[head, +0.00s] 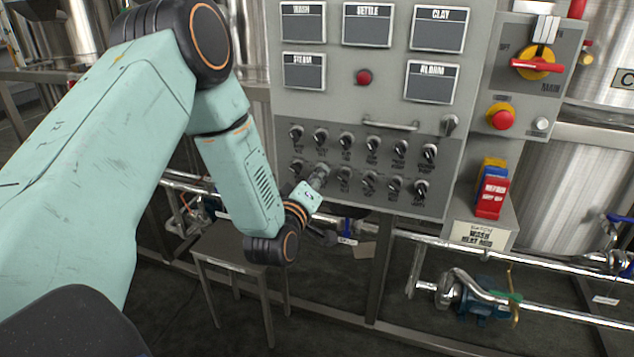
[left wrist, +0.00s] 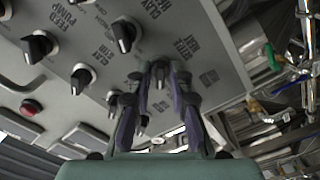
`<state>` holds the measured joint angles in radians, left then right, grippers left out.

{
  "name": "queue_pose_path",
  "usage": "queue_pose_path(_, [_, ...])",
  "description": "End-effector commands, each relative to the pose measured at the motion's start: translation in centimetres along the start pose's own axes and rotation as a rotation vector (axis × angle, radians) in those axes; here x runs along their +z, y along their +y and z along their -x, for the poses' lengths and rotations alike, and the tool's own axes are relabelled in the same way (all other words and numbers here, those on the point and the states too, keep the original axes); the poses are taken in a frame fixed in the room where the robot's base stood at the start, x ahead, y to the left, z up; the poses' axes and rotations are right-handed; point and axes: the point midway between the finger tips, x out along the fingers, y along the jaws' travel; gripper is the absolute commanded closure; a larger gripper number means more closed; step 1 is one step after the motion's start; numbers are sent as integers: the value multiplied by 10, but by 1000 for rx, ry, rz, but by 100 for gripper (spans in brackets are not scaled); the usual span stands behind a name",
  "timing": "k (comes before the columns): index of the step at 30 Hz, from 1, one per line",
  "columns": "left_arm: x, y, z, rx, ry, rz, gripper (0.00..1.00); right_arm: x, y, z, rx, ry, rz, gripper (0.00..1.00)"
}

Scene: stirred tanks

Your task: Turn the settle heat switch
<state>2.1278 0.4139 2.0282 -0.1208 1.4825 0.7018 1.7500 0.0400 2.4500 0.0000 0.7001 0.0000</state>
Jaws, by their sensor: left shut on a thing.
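The grey control panel (head: 437,190) carries two rows of black rotary switches. My left gripper (head: 322,174) is at the lower row, near its left end, and covers the switch there. In the left wrist view, the fingers of my left gripper (left wrist: 161,78) are closed around a dark switch knob (left wrist: 160,66) on the panel. The label beside it (left wrist: 188,47) is too small to read surely, so I cannot tell its name. The knob's pointer is largely hidden by the fingers. My right gripper is not in view.
Neighbouring knobs (left wrist: 124,36) stand close to the fingers. A metal handle (head: 390,125) sticks out above the upper row. A red main switch (head: 537,67) and a red button (head: 502,119) are to the right. A small table (head: 235,250) stands below the arm.

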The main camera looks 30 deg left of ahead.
Motion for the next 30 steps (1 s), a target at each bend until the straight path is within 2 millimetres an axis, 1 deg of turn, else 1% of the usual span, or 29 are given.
queue_pose_path(1, [-4,3,-2,9,16,27,100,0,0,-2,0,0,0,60])
queue_pose_path(10, [-5,3,-3,9,16,135,100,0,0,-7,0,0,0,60])
queue_pose_path(26, [-6,3,-3,8,18,157,100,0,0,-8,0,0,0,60])
queue_pose_path(27, [-6,3,-3,8,18,157,79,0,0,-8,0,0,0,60])
queue_pose_path(30, [-5,3,-2,7,15,157,71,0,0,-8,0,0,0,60])
